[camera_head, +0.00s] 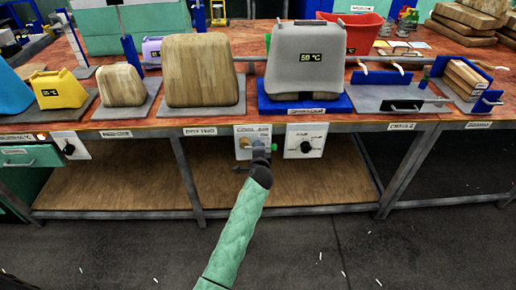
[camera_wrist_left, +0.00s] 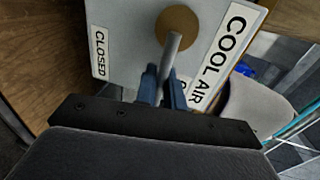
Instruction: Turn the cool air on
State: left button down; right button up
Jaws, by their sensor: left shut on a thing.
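The cool air valve is a pale panel (camera_head: 240,131) under the table's front edge, below a grey press. In the left wrist view the panel (camera_wrist_left: 135,30) has "COOL AIR" and "CLOSED" labels, a round brass-coloured hub (camera_wrist_left: 178,24) and a grey rod-like handle (camera_wrist_left: 171,48). My left gripper (camera_head: 258,147) is in front of this panel and hides part of it. In the wrist view, the blue fingers of the left gripper (camera_wrist_left: 162,88) are shut on the handle, one on each side. My right gripper is in neither view.
The grey press (camera_head: 305,72) reads 50 °C and sits on a blue base. A panel with a black dial (camera_head: 306,146) is just right of the valve. A wooden lower shelf (camera_head: 120,180) and metal table legs (camera_head: 187,180) are behind my arm. The floor in front is open.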

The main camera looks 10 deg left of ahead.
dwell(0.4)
pick_arm(q)
jog(key=c, duration=1.6)
grip_release()
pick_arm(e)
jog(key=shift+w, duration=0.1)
